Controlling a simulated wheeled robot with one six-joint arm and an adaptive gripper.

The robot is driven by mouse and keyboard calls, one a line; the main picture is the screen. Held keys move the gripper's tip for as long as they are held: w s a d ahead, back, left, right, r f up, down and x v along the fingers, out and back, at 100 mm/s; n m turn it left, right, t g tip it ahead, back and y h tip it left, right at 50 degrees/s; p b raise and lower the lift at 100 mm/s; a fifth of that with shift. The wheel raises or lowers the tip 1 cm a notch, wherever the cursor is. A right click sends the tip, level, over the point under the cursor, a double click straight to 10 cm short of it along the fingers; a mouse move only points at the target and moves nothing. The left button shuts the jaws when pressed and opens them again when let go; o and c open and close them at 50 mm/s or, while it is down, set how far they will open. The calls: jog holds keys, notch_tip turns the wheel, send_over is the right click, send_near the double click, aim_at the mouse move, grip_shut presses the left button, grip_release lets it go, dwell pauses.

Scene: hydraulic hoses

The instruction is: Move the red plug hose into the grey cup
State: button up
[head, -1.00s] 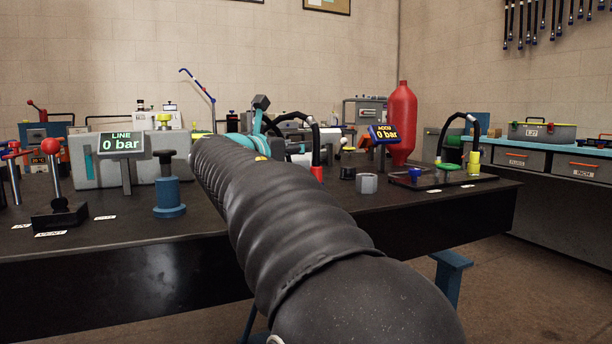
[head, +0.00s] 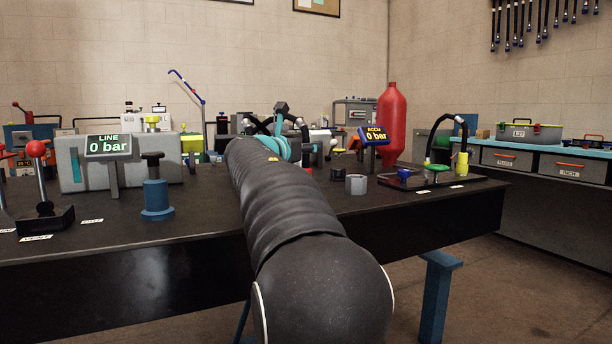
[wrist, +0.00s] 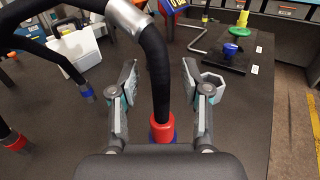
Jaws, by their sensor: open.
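The red plug (wrist: 162,126) ends a thick black hose (wrist: 156,65). It points down near the table in the wrist view, with a blue part showing around its lower edge. My gripper (wrist: 160,85) is open, with one finger on each side of the hose just above the plug; I see gaps on both sides. The grey cup (head: 356,184) stands on the table right of my arm in the head view. In the wrist view the grey cup (wrist: 212,84) is partly behind the right finger, and its top looks open and empty. My arm hides most of the gripper in the head view.
A hose with a blue end (wrist: 86,92) and another red end (wrist: 14,142) lie to the left. A black cup (head: 338,174) stands beside the grey one. A dark tray (head: 445,180) and red tank (head: 392,125) are farther right. Table is clear in front of the cup.

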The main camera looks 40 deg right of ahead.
jog(key=shift+c, duration=0.2)
grip_shut()
jog(key=shift+r, duration=0.2)
notch_tip(320, 180, up, 4)
jog(key=shift+f+p, duration=0.15)
jog(key=shift+p, duration=0.7)
jog(key=s+a+r, duration=0.1)
jog(key=s+r, duration=0.2)
jog(key=s, duration=0.2)
jog(key=s+a+r+p, duration=0.1)
jog(key=s+r, duration=0.3)
jog(key=s, duration=0.2)
jog(key=shift+s+a, duration=0.25)
jog(key=shift+a, duration=0.1)
jog(key=shift+r+p, duration=0.1)
jog(key=shift+p, duration=0.2)
jog(key=shift+s, duration=0.1)
